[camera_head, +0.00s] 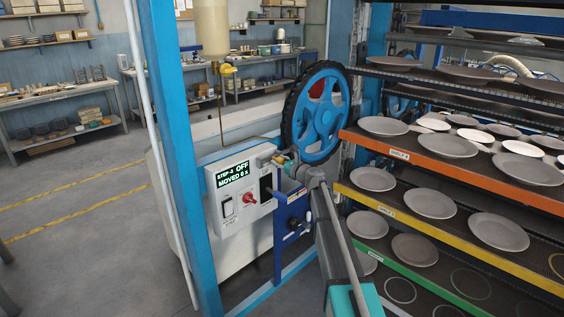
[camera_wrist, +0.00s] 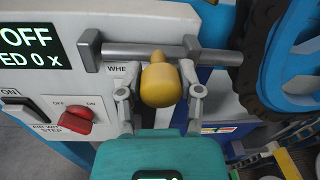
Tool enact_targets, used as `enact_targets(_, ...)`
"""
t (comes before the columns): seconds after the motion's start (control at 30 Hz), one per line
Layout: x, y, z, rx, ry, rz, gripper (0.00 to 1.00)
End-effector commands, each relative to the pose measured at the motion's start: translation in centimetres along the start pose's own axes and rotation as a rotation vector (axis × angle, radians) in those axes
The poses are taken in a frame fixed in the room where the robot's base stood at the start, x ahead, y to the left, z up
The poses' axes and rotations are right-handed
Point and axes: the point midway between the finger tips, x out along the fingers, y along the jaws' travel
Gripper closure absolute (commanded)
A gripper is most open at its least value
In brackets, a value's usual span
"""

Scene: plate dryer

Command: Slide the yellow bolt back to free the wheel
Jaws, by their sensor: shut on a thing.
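The yellow bolt knob (camera_wrist: 163,85) is in the middle of the wrist view, with a grey rod (camera_wrist: 145,52) running behind it towards the wheel. My gripper (camera_wrist: 163,95) has a finger on each side of the knob and is shut on it. In the head view my gripper (camera_head: 296,172) is at the panel's right edge and hides most of the bolt. The blue wheel (camera_head: 320,118) with a black toothed rim stands just above and right of it. In the wrist view the rod's right end lies close to the rim; I cannot tell whether it engages.
Shelves of plates (camera_head: 447,146) stand close on the right. A blue post (camera_head: 172,150) stands left. Open floor (camera_head: 75,215) lies further left.

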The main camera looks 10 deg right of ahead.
Motion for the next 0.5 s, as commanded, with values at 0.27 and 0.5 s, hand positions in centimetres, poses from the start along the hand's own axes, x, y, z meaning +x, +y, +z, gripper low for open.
enact_targets(0.27, -0.1, 1.0, 0.2, 0.001, -0.001, 0.0, 1.0)
enact_targets(0.5, -0.4, 4.2, 0.7, 0.001, -0.001, 0.001, 1.0)
